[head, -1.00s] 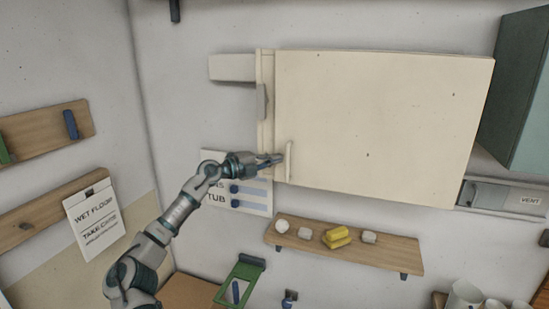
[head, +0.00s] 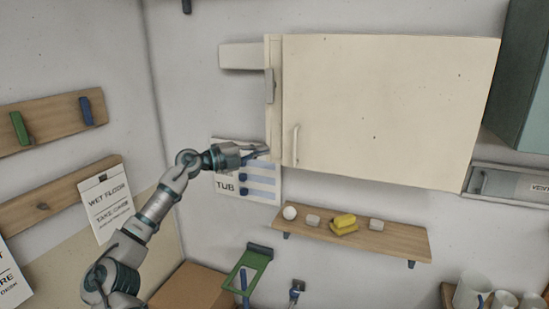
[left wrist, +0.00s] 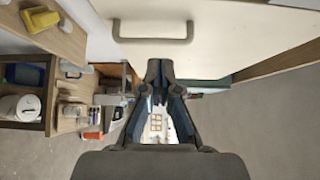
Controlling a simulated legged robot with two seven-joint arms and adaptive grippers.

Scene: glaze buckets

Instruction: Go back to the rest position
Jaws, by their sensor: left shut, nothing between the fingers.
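My left gripper (head: 262,149) is shut and empty, just left of and below the handle of the cream wall cabinet. In the left wrist view its fingers (left wrist: 159,70) meet with nothing between them. The cabinet door (head: 390,110) is closed or nearly so; I cannot tell exactly. Its handle (head: 295,146) is clear of the gripper, and the handle (left wrist: 153,36) also shows above the fingertips in the left wrist view with a gap between. My right gripper is out of view.
Below the cabinet, a wooden shelf (head: 405,240) holds a yellow sponge (head: 344,222) and several pale lumps. A sign with blue bars (head: 262,181) hangs behind my gripper. A green frame (head: 248,264) is lower down. Wooden wall racks (head: 55,126) are at the left.

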